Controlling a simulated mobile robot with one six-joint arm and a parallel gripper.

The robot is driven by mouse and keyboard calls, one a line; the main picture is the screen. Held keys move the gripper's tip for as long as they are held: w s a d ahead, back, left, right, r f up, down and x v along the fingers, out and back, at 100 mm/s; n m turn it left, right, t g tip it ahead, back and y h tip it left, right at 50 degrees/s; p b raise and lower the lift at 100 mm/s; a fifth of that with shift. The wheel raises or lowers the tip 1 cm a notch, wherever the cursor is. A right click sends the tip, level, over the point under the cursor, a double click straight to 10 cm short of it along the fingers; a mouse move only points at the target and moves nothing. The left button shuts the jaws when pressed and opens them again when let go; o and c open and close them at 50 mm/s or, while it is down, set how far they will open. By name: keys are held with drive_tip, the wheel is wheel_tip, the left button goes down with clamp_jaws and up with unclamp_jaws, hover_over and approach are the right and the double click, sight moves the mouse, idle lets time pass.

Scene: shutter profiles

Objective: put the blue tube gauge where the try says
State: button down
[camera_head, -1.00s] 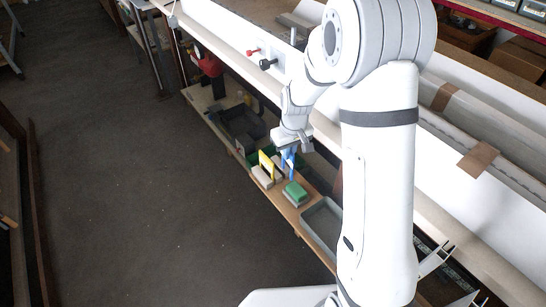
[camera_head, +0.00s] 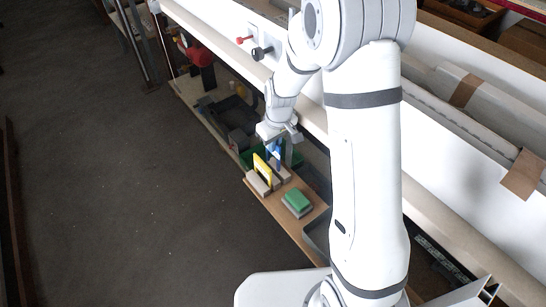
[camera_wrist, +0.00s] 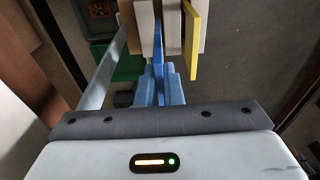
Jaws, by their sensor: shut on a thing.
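My gripper (camera_head: 275,150) is low over the wooden board, shut on the blue tube gauge (camera_head: 275,147). In the wrist view the gauge (camera_wrist: 158,60) is a narrow blue piece pointing away from my gripper, its far end between pale beige blocks (camera_wrist: 145,25). I cannot tell whether it touches them. A thin upright yellow plate (camera_head: 262,170) stands by the beige blocks (camera_head: 258,182), just in front of my gripper in the head view. The yellow plate also shows in the wrist view (camera_wrist: 193,40), right of the gauge. My fingertips are partly hidden.
A green block on a grey base (camera_head: 297,199) sits nearer on the board (camera_head: 285,222). A white bench edge (camera_head: 225,55) runs along the right. The floor at left is clear.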

sight(275, 156)
drive_tip(key=shift+f, duration=2.95)
drive_tip(key=shift+f+b, duration=0.15)
drive_tip(key=shift+b, duration=0.2)
drive_tip(key=c, duration=1.6)
unclamp_jaws()
